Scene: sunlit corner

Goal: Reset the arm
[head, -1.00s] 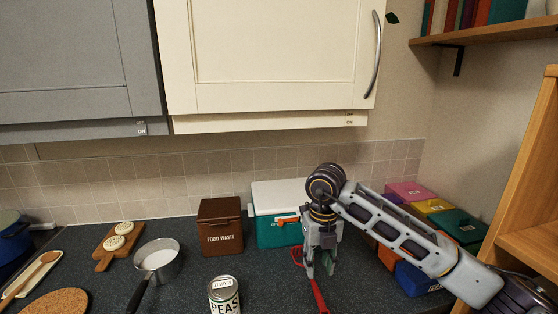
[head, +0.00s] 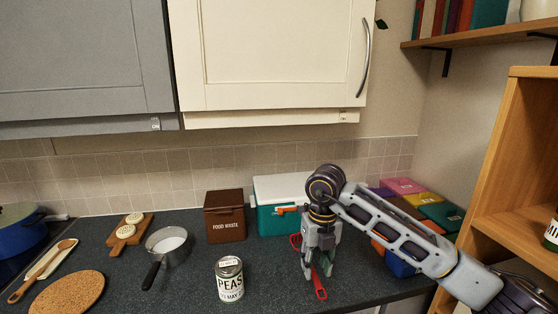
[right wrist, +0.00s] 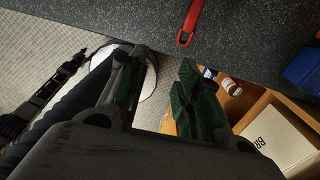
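My right arm reaches in from the right in the head view. Its gripper (head: 317,276) points down near the counter's front edge, in front of a red-handled utensil (head: 320,290) that it partly hides. In the right wrist view the two fingers of this gripper (right wrist: 160,88) stand apart with nothing between them. The red handle (right wrist: 190,22) lies on the counter beyond the fingertips, not held. My left gripper does not show in the head view.
A can of peas (head: 230,283), brown food waste box (head: 225,218), white and teal box (head: 282,222) and pan (head: 168,246) stand on the dark counter (head: 190,292). Coloured boxes (head: 403,186) stand behind my right arm. A wooden shelf unit (head: 515,170) is at the right.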

